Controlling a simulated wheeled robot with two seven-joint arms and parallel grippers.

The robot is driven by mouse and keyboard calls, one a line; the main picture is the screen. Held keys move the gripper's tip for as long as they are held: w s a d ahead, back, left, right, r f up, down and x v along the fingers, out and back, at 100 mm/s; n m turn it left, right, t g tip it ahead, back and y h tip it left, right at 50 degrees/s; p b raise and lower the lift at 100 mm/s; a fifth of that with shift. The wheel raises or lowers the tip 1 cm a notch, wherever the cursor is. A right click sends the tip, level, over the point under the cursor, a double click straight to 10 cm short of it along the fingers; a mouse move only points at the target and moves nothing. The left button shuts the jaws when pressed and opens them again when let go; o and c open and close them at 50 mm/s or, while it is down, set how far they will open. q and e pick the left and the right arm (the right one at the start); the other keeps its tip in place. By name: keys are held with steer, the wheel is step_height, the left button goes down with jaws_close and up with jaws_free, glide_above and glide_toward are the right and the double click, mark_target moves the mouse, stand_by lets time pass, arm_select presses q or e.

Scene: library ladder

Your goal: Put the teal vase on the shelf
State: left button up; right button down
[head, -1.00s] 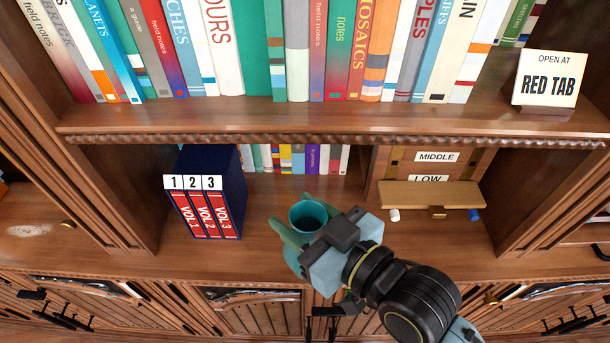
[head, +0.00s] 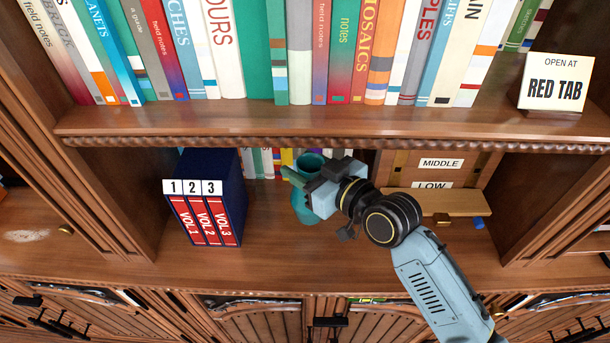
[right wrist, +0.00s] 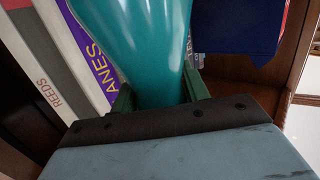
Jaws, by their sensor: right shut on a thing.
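The teal vase (head: 306,211) is in the lower shelf opening in the head view, right of the volume box. My right gripper (head: 298,180) is shut on it, coming in from the right. Its rim and lower body show; the gripper hides part of its middle. In the right wrist view the vase (right wrist: 140,40) fills the centre, between the two green fingers. I cannot tell whether its base touches the shelf board (head: 270,255). My left gripper is not in view.
A blue box (head: 208,195) with three red volumes stands close left of the vase. A wooden case (head: 450,203) marked MIDDLE and LOW stands to the right. Small books (head: 262,162) stand behind the vase. The upper shelf edge (head: 320,120) runs above the gripper. Front board space is clear.

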steer(key=shift+w+f, duration=0.2)
steer(key=shift+f, duration=1.05)
steer(key=shift+f+b, duration=0.2)
steer(key=shift+b, duration=0.1)
steer(key=c, duration=0.7)
jaws_free()
steer(key=shift+r, duration=0.1)
steer(key=shift+s+d+r, duration=0.1)
steer(key=shift+s+d, duration=0.05)
steer(key=v, duration=1.1)
steer(key=shift+s+d+p, duration=0.2)
steer(key=shift+s+p, duration=0.05)
steer(key=shift+p, duration=0.1)
